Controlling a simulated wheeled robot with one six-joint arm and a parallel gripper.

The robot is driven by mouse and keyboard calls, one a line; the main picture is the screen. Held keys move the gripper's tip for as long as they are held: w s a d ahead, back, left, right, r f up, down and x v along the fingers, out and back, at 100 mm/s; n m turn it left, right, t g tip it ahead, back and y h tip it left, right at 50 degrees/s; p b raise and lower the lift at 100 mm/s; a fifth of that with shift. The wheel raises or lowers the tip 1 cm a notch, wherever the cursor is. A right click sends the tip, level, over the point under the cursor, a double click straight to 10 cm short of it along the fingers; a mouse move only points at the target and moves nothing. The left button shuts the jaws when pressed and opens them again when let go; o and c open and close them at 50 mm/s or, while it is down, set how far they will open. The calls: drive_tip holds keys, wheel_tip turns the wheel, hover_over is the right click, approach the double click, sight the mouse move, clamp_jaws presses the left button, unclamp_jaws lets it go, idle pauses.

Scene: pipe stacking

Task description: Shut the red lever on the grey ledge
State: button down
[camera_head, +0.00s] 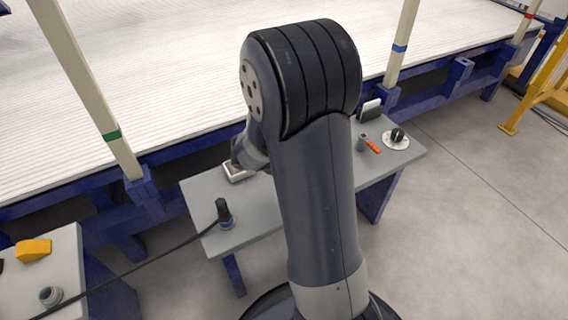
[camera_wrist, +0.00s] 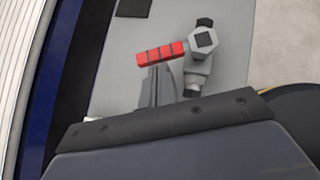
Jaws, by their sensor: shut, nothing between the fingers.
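The red lever (camera_wrist: 160,54) is in the wrist view, sticking out to the left from a grey valve body (camera_wrist: 203,41) on the grey ledge (camera_wrist: 112,80). In the head view the lever (camera_head: 373,146) looks orange-red, on the right part of the ledge (camera_head: 412,158) beside a grey stub. My gripper (camera_wrist: 158,72) is shut and empty in the wrist view. Its fingertips are at the lower edge of the lever in the picture, left of the valve body; I cannot tell whether they touch it. In the head view my arm hides the fingertips.
A round white plate with a black knob (camera_head: 397,137) is right of the lever. A black plug with a cable (camera_head: 223,212) and a light tray (camera_head: 238,172) are on the ledge's left part. A ribbed white deck (camera_head: 180,60) with upright posts lies behind.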

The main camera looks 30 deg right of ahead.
idle(0.3)
drive_tip(key=shift+w+d+m+g+h+p, duration=0.15)
drive_tip(key=shift+w+d+m+g+p, duration=0.2)
drive_tip(key=shift+m+g+p, duration=0.45)
drive_tip(key=shift+w+d+m+g+h+p, duration=0.2)
drive_tip(key=shift+w+d+m+g+p, duration=0.25)
drive_tip(key=shift+m+p, duration=0.55)
drive_tip(key=shift+w+d+m+g+h+p, duration=0.2)
drive_tip(key=shift+w+m+g+p, duration=0.1)
drive_tip(key=shift+m+g+p, duration=0.6)
drive_tip(key=shift+a, duration=0.15)
